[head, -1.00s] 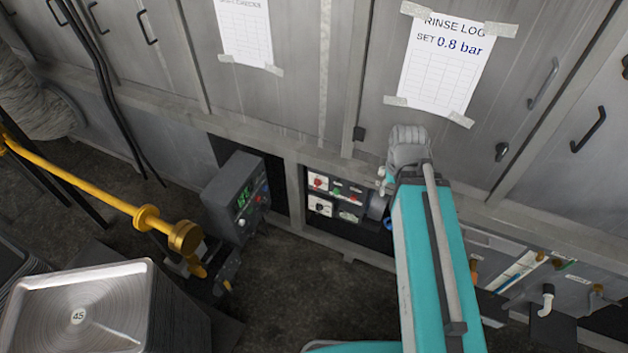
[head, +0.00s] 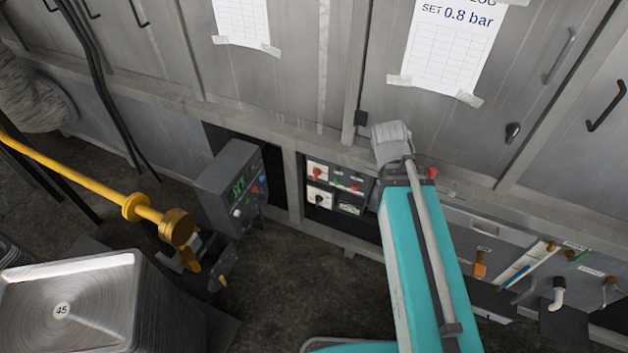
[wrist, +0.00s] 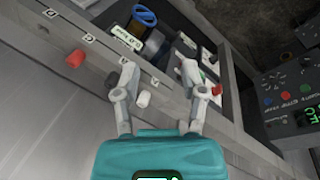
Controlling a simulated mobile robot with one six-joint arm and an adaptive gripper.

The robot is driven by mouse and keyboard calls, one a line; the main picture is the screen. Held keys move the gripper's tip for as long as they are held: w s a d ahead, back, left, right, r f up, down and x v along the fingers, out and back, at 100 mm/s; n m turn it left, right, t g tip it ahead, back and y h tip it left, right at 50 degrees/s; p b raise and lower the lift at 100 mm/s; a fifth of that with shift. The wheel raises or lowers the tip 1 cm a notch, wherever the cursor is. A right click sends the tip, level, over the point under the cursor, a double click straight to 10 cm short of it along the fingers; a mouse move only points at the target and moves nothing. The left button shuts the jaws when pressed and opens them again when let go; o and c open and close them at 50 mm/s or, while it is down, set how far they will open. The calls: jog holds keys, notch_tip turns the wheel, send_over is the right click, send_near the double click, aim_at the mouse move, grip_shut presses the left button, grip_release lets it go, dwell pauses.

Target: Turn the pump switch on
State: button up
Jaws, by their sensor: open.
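In the head view a dark switch panel sits in the cabinet recess, with a red rotary switch (head: 317,174) above a black one (head: 319,199) on white plates. A red button (head: 357,189) and a green-labelled plate (head: 350,208) are beside them. I cannot read which is the pump switch. My gripper (wrist: 159,70) is open and empty in the wrist view, its fingers apart over the cabinet rail. The head view hides my fingers behind my wrist.
A grey control box with a green display (head: 238,187) stands left of the panel. Labelled valves and pipes (head: 558,294) are at right. A yellow bar (head: 95,188) and stacked pans (head: 75,280) are at left. The dark floor before the panel is open.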

jog(key=w+a+f+n+t+h+b, duration=0.3)
jog(key=w+f+n+b, duration=0.3)
jog(key=f+b, duration=0.45)
jog(key=n+t+b, duration=1.3)
jog(key=n+b, duration=0.9)
jog(key=b, duration=0.9)
send_near(314, 174)
jog(key=shift+s+a+h, duration=0.15)
jog(key=shift+s+a, duration=0.2)
jog(key=shift+s, duration=0.25)
jog(key=shift+s+a+h, duration=0.15)
jog(key=shift+s+a, duration=0.15)
jog(key=shift+s, duration=0.35)
jog(key=shift+w, duration=0.1)
jog(key=x, duration=1.3)
jog(key=shift+w+d+f, duration=0.15)
jog(key=shift+w+d, duration=0.05)
jog(key=shift+w, duration=0.1)
